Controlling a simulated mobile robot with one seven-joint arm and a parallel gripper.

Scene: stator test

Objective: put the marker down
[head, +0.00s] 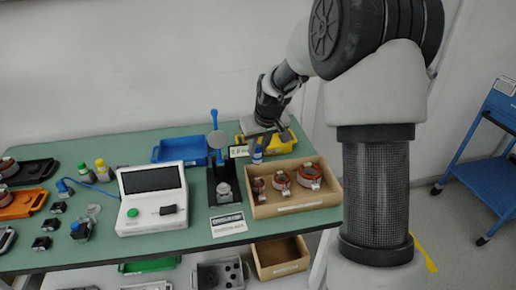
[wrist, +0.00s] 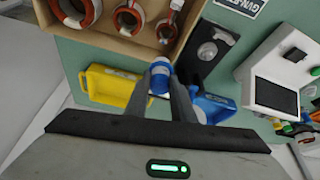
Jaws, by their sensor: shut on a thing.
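My gripper (head: 259,146) is above the back edge of the wooden box, pointing down. In the wrist view my gripper (wrist: 161,84) is shut on the marker (wrist: 160,72), a short blue and white cylinder seen nearly end-on between the fingertips. In the head view a small blue part of the marker (head: 257,157) shows below the fingers; the rest is hidden. I cannot tell how far it is above the surface below.
The wooden box (head: 297,209) holds red-ringed stators. A yellow bin (head: 287,147) and a blue bin (head: 168,150) stand at the back. A black test stand (head: 213,184) and a white tester (head: 130,222) are to the left. Green table shows between the bins and the box.

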